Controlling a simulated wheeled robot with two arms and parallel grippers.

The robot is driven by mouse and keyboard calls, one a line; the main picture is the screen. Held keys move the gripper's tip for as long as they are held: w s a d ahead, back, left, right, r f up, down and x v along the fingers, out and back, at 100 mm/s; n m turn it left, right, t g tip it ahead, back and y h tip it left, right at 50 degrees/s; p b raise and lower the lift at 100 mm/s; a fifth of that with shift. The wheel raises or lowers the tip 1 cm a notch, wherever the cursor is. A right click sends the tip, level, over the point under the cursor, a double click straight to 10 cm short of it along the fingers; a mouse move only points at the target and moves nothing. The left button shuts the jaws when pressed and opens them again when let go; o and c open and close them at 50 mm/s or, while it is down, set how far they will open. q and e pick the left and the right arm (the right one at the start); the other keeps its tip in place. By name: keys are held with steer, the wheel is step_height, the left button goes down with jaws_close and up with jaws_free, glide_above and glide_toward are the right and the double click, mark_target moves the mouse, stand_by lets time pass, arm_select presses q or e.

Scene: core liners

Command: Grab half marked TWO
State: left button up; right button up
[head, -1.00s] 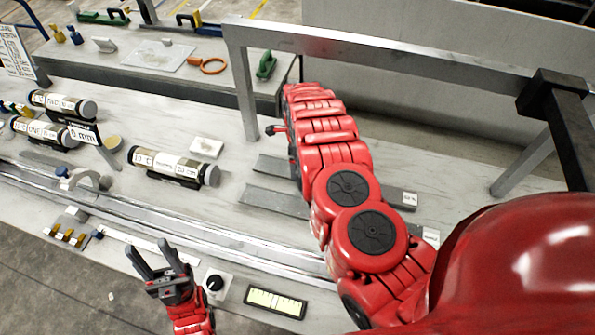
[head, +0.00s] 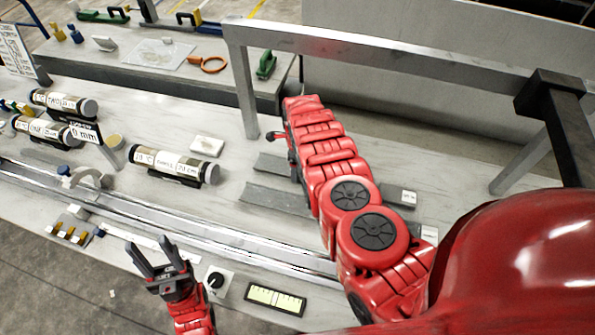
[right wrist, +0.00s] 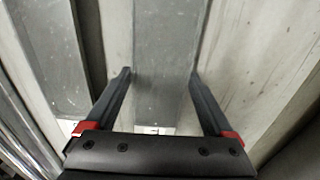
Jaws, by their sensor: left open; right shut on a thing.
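Two grey half-liners lie side by side on the bench, a far one (head: 268,164) and a near one (head: 262,197). A small white card (head: 403,197) sits at the far one's right end and another (head: 429,233) at the near one's. I cannot read either card. My right gripper is hidden behind its red arm in the head view. In the right wrist view its fingers (right wrist: 160,85) are on either side of the middle grey half (right wrist: 165,45), shut on it. The other half (right wrist: 50,55) lies to the left. My left gripper (head: 153,260) is open and empty.
Labelled core tubes (head: 174,165) rest on cradles at the left. A metal rail (head: 230,240) runs along the bench front. A grey frame (head: 240,80) stands behind the arm. A dial (head: 215,280) and a yellow-green panel (head: 275,298) are at the front edge.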

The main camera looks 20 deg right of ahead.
jaws_close()
steer(key=shift+w+r, duration=0.1)
